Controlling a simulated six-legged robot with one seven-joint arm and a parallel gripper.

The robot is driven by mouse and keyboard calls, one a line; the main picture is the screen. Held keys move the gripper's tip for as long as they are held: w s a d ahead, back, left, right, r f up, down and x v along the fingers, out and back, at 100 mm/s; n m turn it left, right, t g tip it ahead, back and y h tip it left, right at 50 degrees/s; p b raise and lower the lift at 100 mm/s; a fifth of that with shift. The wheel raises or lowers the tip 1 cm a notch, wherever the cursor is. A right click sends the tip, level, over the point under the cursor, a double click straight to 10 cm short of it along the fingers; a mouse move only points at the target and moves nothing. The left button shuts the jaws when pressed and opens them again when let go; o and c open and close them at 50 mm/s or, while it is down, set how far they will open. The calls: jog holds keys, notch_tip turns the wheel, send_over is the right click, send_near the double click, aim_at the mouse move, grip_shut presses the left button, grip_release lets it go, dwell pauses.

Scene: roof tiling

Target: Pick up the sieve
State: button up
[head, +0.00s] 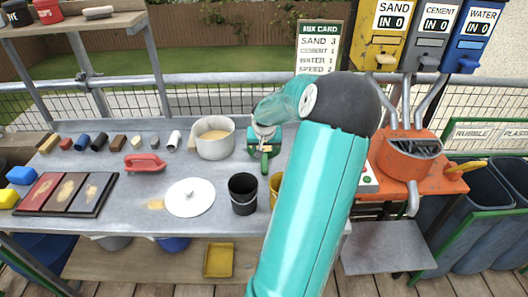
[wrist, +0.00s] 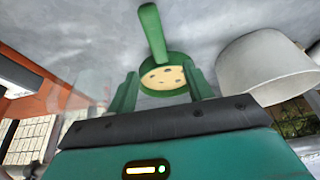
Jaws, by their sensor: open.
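The sieve (wrist: 163,77) is a round green pan with a straight green handle. In the wrist view its inside is tan with several dark specks, and the handle points away from my gripper. My gripper (wrist: 162,74) is open, with one green finger on each side of the sieve's round part. I cannot tell whether the fingers touch it. In the head view the sieve (head: 265,164) lies on the grey bench, its handle towards the front and its round part mostly hidden by my arm and gripper (head: 264,138).
A pot of tan material (head: 214,140) stands close to the sieve. A black bucket (head: 243,194) and a white lid (head: 190,198) are in front. A red float (head: 145,164) lies further left. An orange mixer stand (head: 410,165) is at the right.

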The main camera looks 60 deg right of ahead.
aim_at(264, 158)
jog(key=x, duration=0.9)
jog(key=shift+w+d+f, duration=0.1)
jog(key=shift+d+f, duration=0.1)
jog(key=shift+d, duration=0.05)
jog(key=shift+c, duration=0.4)
jog(key=c, duration=1)
